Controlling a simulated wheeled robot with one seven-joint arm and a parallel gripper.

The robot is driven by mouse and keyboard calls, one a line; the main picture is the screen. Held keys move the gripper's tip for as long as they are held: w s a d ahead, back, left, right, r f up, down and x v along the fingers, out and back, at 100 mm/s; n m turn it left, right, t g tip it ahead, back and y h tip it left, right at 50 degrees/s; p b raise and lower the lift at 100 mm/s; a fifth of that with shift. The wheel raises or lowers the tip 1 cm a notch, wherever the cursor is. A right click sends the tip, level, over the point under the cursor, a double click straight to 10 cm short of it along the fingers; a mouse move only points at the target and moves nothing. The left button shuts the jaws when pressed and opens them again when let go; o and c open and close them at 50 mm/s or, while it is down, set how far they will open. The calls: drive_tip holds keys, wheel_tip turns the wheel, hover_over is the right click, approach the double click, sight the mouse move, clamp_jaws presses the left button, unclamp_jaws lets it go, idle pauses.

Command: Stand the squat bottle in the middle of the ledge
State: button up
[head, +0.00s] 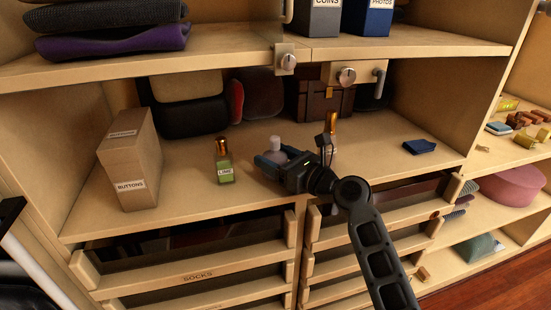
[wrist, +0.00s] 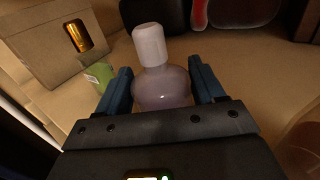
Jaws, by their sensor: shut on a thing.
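The squat bottle is a rounded, pale lilac bottle (wrist: 162,90) with a whitish cap. My gripper (wrist: 162,84) is shut on its body, with one blue finger on each side. In the head view, the bottle's cap and upper part (head: 275,145) show above my gripper (head: 275,157); its base is hidden. The ledge (head: 190,198) is the wide wooden shelf under it, and the bottle is over its front middle part. The bottle looks close to upright. I cannot tell whether its base touches the ledge.
A green bottle labelled LIME (head: 225,170) stands left of my gripper, and a BUTTONS box (head: 130,165) farther left. A gold-capped bottle (head: 332,122) is partly hidden behind my arm. A brown case (head: 318,100) and dark bags (head: 188,115) line the back. A blue item (head: 420,146) lies right.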

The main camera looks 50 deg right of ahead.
drive_tip(key=shift+f, duration=0.1)
drive_tip(key=o, duration=1.2)
drive_tip(key=s+b, duration=0.1)
drive_tip(key=s, duration=1.1)
drive_tip(key=shift+a, duration=0.25)
